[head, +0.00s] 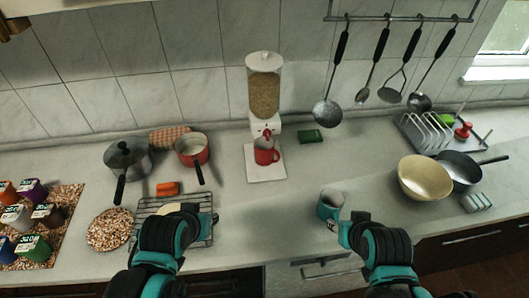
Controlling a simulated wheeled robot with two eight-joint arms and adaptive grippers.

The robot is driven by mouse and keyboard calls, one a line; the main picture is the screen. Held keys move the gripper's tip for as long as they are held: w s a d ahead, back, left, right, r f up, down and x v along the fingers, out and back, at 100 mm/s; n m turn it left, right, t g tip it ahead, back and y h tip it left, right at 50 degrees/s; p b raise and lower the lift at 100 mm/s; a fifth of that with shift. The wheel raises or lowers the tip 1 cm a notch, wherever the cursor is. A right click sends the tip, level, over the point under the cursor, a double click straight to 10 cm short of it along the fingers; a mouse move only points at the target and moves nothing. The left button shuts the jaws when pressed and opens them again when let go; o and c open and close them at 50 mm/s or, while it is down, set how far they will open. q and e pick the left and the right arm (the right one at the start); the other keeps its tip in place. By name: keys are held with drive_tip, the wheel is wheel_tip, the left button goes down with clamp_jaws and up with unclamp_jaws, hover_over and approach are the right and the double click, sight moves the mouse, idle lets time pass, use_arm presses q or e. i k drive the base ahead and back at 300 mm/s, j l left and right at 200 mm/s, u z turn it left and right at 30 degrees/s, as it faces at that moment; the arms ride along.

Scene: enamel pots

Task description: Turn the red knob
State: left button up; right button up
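A grain dispenser (263,92) with a clear hopper stands at the back centre of the counter, on a white base (262,170). A small red knob (267,132) shows at the dispenser's front, just above a red mug (264,155). The mug stands under the outlet and may hide part of the knob. My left gripper (205,222) is low over the wire rack, well in front of and left of the knob. My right gripper (345,229) is beside a teal mug (329,208), right of and in front of the dispenser. The fingers of both are too small to read clearly.
A wire rack (150,206), a red saucepan (191,150) and a grey pot (127,158) are at left. A green sponge (310,136) lies right of the dispenser. A cream bowl (424,178) is at right. Utensils hang above. The counter centre is clear.

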sight(267, 133)
drive_tip(key=k+j+z, duration=0.2)
drive_tip(key=z, duration=0.2)
drive_tip(key=k+j+z, duration=0.35)
drive_tip(key=i+l, duration=0.05)
drive_tip(key=i, duration=0.05)
